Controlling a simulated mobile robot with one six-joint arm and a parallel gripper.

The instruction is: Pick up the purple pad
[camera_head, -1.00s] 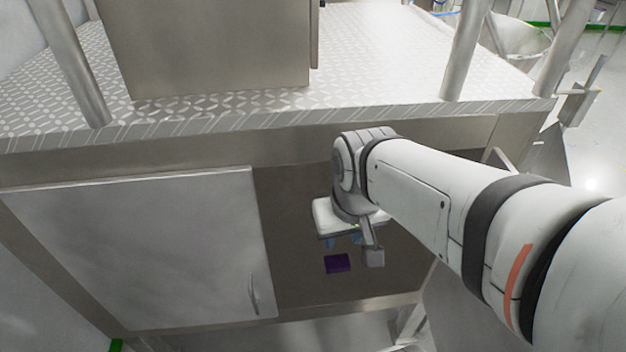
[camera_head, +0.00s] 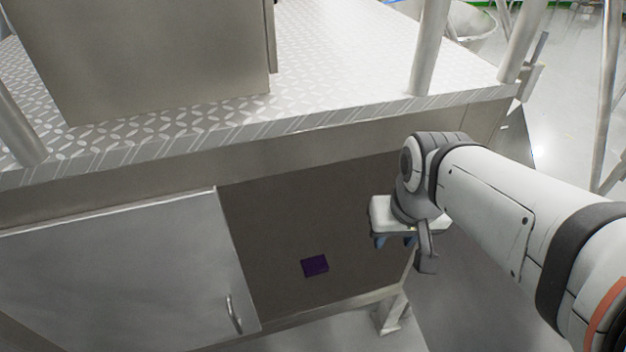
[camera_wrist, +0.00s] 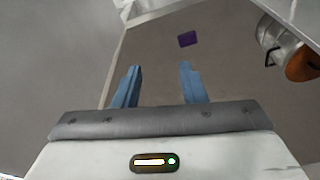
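The purple pad (camera_head: 315,265) lies flat on the dark floor of the open cabinet compartment. It also shows in the wrist view (camera_wrist: 188,39), ahead of the fingers and right of their middle. My gripper (camera_head: 394,243) is at the right side of the compartment in the head view, to the right of the pad and apart from it. In the wrist view its two blue fingers (camera_wrist: 160,84) stand wide apart with nothing between them.
A grey cabinet door (camera_head: 120,275) with a handle is left of the pad. A patterned metal platform (camera_head: 330,75) overhangs the compartment. A metal and orange-brown round object (camera_wrist: 290,50) is at the right of the wrist view. Bare compartment floor surrounds the pad.

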